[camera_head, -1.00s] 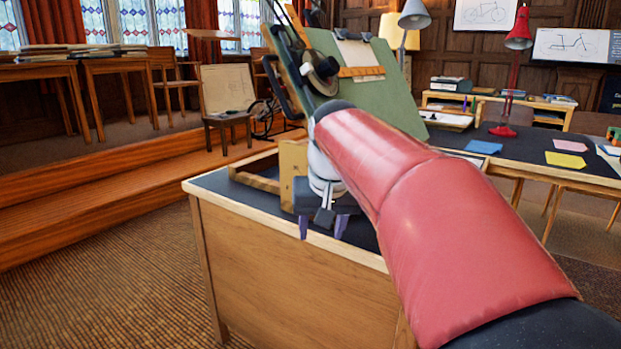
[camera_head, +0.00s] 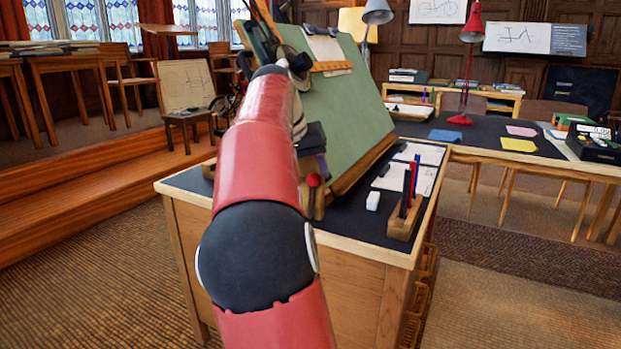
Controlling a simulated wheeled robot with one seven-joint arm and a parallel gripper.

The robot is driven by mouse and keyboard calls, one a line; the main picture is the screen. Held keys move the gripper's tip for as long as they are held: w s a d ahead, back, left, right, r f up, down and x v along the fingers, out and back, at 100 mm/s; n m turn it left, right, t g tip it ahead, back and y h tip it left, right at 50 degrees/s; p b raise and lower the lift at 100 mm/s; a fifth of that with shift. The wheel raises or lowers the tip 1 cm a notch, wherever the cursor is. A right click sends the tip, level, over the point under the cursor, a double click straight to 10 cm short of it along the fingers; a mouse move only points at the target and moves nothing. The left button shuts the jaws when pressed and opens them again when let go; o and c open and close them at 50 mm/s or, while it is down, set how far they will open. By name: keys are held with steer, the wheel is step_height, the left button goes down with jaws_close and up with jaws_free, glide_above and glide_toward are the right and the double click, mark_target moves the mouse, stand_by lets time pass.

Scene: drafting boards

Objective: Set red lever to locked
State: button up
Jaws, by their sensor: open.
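A small red round knob (camera_head: 314,180), apparently the end of the red lever, shows beside a wooden block at the lower left of the green drafting board (camera_head: 340,105). The lever's shaft and its locked marking cannot be made out. My gripper (camera_head: 318,166) is just above the knob in the picture, pointing down, and is open. One purple finger shows; my red arm hides much of the rest. I cannot tell whether the finger touches the knob.
The dark desk top (camera_head: 350,225) holds a wooden pen block (camera_head: 403,222) with upright pens, a white eraser (camera_head: 373,200) and paper sheets (camera_head: 420,178). A red lamp (camera_head: 467,75) stands on the desk behind. Open floor lies left and right.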

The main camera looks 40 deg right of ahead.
steer(key=shift+d+f, duration=0.35)
steer(key=shift+f, duration=0.25)
jaws_close()
